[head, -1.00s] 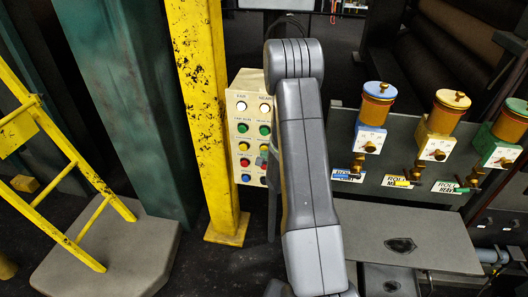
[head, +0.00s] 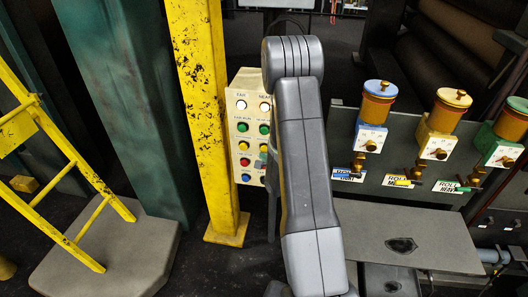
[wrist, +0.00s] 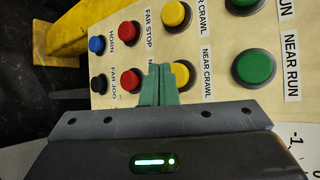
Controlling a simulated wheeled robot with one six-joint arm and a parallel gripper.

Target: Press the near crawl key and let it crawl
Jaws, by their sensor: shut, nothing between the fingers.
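The near crawl key is a yellow round button (wrist: 182,75) in a black collar, beside its NEAR CRAWL label in the wrist view. In the head view it is the yellow button (head: 264,147) in the right column of the cream key panel (head: 254,91), partly hidden by my arm. My gripper (wrist: 160,70) is shut and empty, its green fingertips together. In the wrist view they overlap the left edge of the key's collar, between it and a red button (wrist: 129,79). I cannot tell whether they touch the panel or key.
The far crawl key (wrist: 176,14) and the green near run key (wrist: 254,68) lie close by. A yellow post (head: 202,120) stands directly left of the panel. Blue, yellow and green lubricator units (head: 440,125) stand on the right.

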